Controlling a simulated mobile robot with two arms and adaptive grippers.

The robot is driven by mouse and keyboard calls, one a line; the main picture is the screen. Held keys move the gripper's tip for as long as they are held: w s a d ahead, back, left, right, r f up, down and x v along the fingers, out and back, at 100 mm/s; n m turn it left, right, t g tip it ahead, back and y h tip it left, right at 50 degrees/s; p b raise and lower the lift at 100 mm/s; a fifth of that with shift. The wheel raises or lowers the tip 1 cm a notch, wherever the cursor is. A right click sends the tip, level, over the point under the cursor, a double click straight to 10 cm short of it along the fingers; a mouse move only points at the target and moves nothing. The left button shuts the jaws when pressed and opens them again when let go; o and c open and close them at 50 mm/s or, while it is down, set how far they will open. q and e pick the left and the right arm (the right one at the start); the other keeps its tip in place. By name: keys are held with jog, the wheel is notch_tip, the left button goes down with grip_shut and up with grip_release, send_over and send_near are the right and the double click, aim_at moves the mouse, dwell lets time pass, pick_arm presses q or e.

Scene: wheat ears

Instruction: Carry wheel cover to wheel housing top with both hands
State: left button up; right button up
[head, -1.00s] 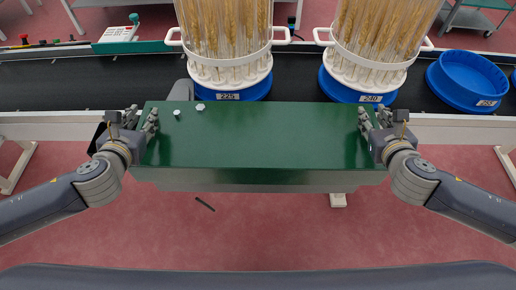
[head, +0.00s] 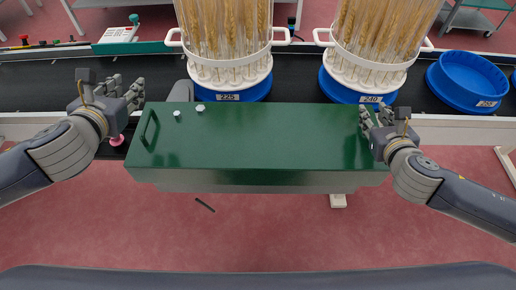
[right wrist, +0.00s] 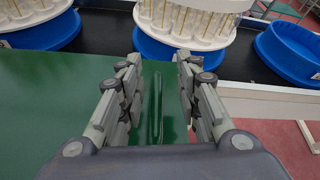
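The green wheel cover (head: 255,145) sits level at the front edge of the conveyor, like a long box. Its left handle (head: 150,128) shows and is free. My left gripper (head: 128,91) is open and empty, apart from the cover, beyond its left end. My right gripper (head: 374,116) is at the cover's right end. In the right wrist view its fingers (right wrist: 157,75) stand apart on both sides of the green right handle (right wrist: 155,110), with a gap to it. No separate wheel housing can be made out.
Two small pale knobs (head: 200,107) show at the cover's back left edge. Clear wheat containers on blue bases (head: 225,70) (head: 365,70) stand on the dark conveyor behind it. An empty blue tray (head: 467,78) is at right. A pink knob (head: 117,140) is below my left gripper.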

notch_tip(320, 180, up, 9)
dwell(0.3)
notch_tip(320, 180, up, 15)
jog(key=p, duration=1.6)
jog(key=shift+a, duration=0.1)
dwell(0.4)
